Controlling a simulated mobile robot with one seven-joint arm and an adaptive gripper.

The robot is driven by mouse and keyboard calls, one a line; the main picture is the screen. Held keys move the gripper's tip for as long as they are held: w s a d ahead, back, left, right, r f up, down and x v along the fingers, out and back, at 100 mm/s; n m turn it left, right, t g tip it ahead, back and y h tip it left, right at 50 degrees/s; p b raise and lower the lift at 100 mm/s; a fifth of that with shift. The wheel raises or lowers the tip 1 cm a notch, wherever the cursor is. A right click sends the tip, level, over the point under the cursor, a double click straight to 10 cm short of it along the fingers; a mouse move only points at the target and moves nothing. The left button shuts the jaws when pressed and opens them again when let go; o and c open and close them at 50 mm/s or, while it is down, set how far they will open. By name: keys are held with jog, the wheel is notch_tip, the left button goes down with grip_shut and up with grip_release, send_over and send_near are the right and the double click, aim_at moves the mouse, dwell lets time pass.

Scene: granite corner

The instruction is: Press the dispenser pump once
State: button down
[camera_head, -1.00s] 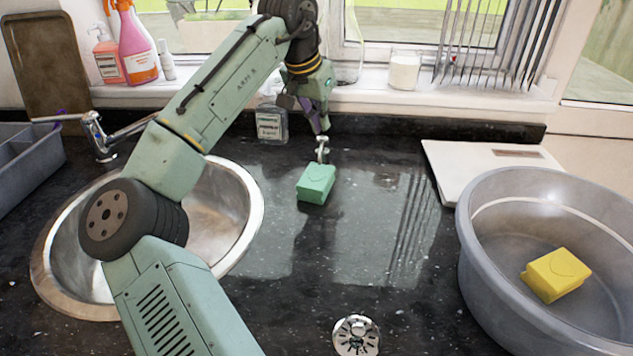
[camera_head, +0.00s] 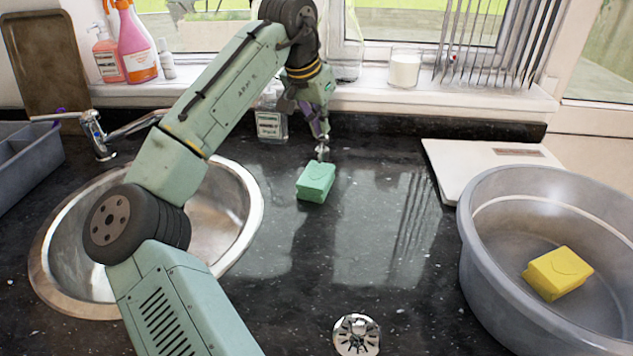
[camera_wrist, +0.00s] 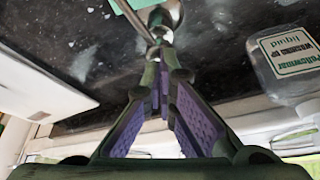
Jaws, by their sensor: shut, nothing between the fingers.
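A small chrome dispenser pump (camera_head: 323,153) stands on the dark counter just behind a green sponge. In the wrist view the pump's chrome head (camera_wrist: 160,18) shows just beyond my fingertips, with a thin spout to its left. My gripper (camera_head: 321,139) points down over the pump, and its fingertips look to be on top of the head. The wrist view shows the two purple-padded fingers (camera_wrist: 159,58) meeting at the tips with nothing between them. My fingers hide part of the pump's top, and exact contact is hard to see.
The green sponge (camera_head: 316,181) lies close in front of the pump. A labelled washing-up liquid bottle (camera_head: 271,124) stands to the left. A sink (camera_head: 215,215) is at left; a grey basin (camera_head: 480,250) with a yellow sponge (camera_head: 558,274) and a white scale (camera_head: 470,170) are at right.

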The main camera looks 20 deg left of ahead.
jog(key=shift+f+b, duration=0.4)
jog(key=shift+f, duration=0.55)
jog(key=shift+r, duration=0.1)
jog(key=shift+r+p, duration=1.35)
notch_tip(320, 180, up, 2)
jog(key=shift+r+p, duration=0.2)
jog(key=shift+p, duration=0.75)
notch_tip(320, 180, up, 4)
jog(key=shift+f, duration=0.2)
